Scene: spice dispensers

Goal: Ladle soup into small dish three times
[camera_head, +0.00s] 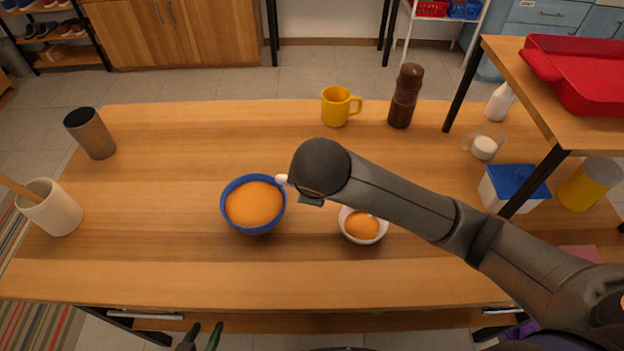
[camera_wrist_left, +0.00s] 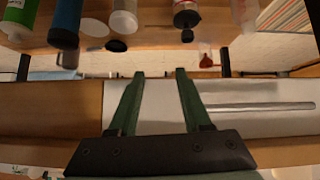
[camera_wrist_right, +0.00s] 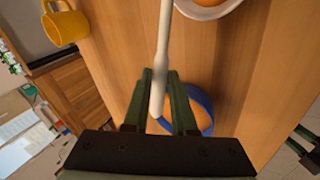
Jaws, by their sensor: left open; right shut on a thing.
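The blue bowl (camera_head: 254,203) of orange soup stands on the table, left of the small white dish (camera_head: 362,226), which also holds orange soup. My right gripper is mostly hidden behind my own arm in the head view, above the table between the two. In the right wrist view, my right gripper (camera_wrist_right: 163,80) is shut on the white ladle handle (camera_wrist_right: 161,50); the blue bowl (camera_wrist_right: 201,108) shows behind it and the dish (camera_wrist_right: 213,8) at the top edge. The ladle's scoop cannot be made out. My left gripper (camera_head: 208,330) is open and empty below the table's front edge.
A yellow mug (camera_head: 336,108) and brown bottle (camera_head: 404,98) stand at the back. A beige pot (camera_head: 52,212) and grey cup (camera_head: 92,135) stand left. A shelf (camera_head: 530,110), glass cup (camera_head: 484,146) and blue-lidded box (camera_head: 513,187) crowd the right. The front left is clear.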

